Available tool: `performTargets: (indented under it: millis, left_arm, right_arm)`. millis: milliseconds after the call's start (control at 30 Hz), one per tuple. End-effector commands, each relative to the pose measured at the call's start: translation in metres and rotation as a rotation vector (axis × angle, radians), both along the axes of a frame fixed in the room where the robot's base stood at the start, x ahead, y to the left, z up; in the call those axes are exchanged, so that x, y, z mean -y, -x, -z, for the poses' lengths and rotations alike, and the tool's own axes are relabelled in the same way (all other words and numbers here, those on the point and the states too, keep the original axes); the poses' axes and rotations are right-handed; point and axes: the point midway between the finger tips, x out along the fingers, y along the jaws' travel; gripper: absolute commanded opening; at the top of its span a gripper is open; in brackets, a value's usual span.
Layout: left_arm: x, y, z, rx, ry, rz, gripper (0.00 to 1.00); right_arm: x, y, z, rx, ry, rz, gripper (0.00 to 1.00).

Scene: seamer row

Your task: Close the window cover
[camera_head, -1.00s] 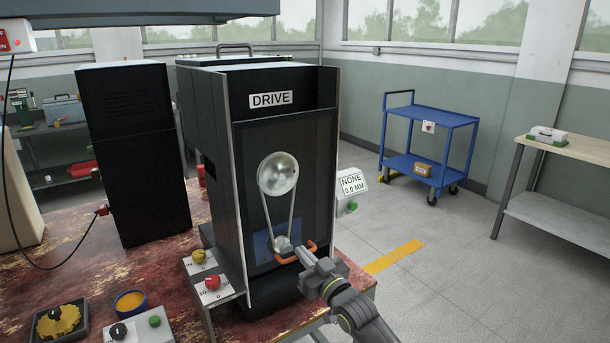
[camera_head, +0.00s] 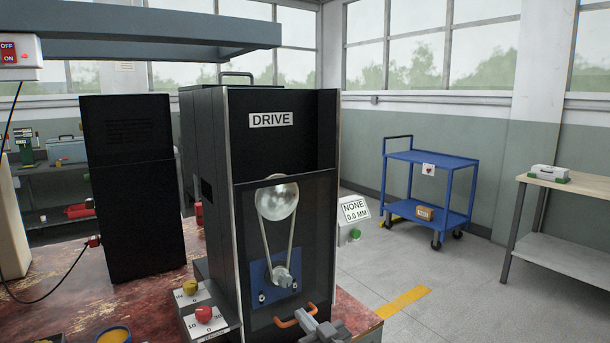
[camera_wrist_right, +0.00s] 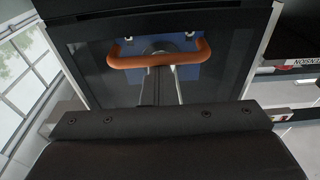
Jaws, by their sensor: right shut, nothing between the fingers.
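The window cover (camera_head: 312,215) is a dark see-through panel on the front of the black DRIVE cabinet. The pulleys and belt show through it. Its orange handle (camera_head: 295,316) is low on the panel, below the small lower pulley, and also shows in the right wrist view (camera_wrist_right: 160,60). My right gripper (camera_head: 318,328) is shut and empty, just at the handle's right side at the bottom of the head view. I cannot tell whether it touches the handle. My left gripper is not in view.
A control box with a red knob (camera_head: 203,314) and a yellow knob (camera_head: 190,286) stands left of the cabinet. A NONE sign (camera_head: 354,208) is on its right. A black cabinet (camera_head: 130,185) stands further left. A blue cart (camera_head: 430,190) is well clear, with open floor between.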

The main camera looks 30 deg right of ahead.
Motion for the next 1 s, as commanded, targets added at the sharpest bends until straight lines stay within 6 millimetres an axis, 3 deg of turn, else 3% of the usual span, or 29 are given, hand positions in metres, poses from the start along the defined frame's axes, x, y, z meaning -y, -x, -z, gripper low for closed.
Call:
performTargets:
  millis: [167,333,633,1000]
  left_arm:
    - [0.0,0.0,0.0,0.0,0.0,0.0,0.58]
    - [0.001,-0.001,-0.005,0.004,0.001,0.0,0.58]
    - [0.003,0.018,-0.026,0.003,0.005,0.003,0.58]
    - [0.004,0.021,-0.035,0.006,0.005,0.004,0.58]
  right_arm:
    - [0.001,0.001,0.007,-0.015,-0.001,0.003,0.0]
    - [0.001,-0.001,0.001,-0.016,-0.001,0.004,0.0]
    - [0.002,-0.013,-0.045,-0.003,0.001,0.004,0.0]
    - [0.007,0.058,-0.031,-0.004,0.001,0.004,0.0]
